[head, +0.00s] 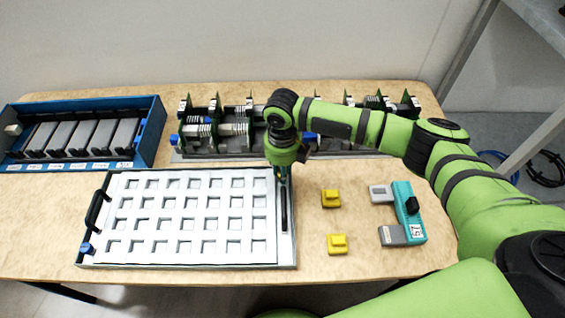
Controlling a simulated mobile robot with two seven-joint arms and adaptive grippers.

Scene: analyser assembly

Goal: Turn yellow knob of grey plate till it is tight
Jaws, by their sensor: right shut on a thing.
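The grey plate (288,245) lies flat on the table, with a white grid of square pockets on it and black handles at its left and right sides. My right gripper (281,175) points down at the plate's far right corner, just beyond the right handle. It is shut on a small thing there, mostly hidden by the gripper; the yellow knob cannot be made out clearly. A blue knob (86,248) shows at the plate's near left corner. My left gripper is not in view.
Two yellow blocks (331,198) (337,244) and a teal-grey device (408,215) lie right of the plate. A blue crate (157,132) with grey modules stands at the back left. A rack of green boards (217,130) stands behind the plate, close to my right arm.

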